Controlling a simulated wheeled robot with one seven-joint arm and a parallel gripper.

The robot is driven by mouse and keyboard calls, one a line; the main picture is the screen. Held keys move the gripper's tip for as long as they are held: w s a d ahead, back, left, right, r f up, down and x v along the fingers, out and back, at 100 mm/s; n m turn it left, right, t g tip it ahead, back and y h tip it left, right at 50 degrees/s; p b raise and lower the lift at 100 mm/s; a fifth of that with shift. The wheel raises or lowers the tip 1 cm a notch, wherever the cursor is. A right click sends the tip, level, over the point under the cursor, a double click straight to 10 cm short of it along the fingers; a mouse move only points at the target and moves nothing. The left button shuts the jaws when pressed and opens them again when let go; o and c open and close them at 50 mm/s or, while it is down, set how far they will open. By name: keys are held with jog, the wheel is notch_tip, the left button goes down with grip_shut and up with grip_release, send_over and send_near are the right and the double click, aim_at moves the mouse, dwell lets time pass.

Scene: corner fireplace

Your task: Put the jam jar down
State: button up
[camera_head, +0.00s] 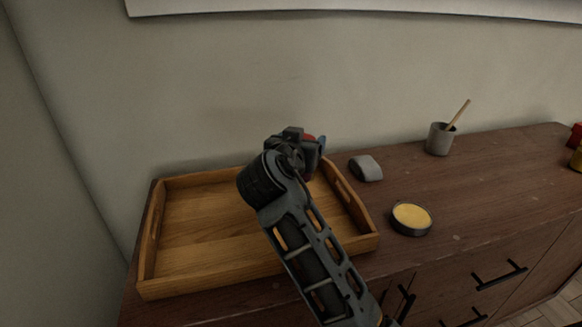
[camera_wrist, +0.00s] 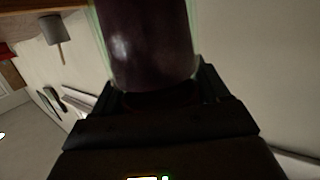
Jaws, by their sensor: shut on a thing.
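My gripper (camera_head: 308,146) is above the back right part of the wooden tray, seen from behind my arm. In the wrist view my gripper (camera_wrist: 155,92) is shut on the jam jar (camera_wrist: 150,45), a dark purple, shiny jar with a pale clear edge. The jar fills the top middle of that view, and its far end is cut off. In the head view my gripper and arm hide most of it; a small red patch shows beside the fingers. I cannot tell the gap between the jar and the surface below.
The wooden tray (camera_head: 157,225) stands at the left of the dark wooden cabinet top (camera_head: 490,190). Right of it are a grey rounded block (camera_head: 366,168), a round tin with yellow contents (camera_head: 411,217) and a grey cup (camera_head: 440,138) holding a stick. Red and yellow things sit at the right edge.

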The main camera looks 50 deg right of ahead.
jog(key=shift+w+a+f, duration=0.2)
jog(key=shift+a+f, duration=0.15)
jog(key=shift+a, duration=0.15)
jog(key=shift+w+a+f, duration=0.15)
jog(key=shift+a+f, duration=0.2)
jog(key=shift+a, duration=0.1)
jog(key=shift+f, duration=1.9)
jog(key=shift+f, duration=0.15)
jog(key=o, duration=1.3)
jog(key=shift+o, duration=0.2)
jog(key=v, duration=0.7)
jog(key=shift+s+a+b, duration=0.1)
jog(key=shift+a+b, duration=0.1)
jog(key=shift+b, duration=0.1)
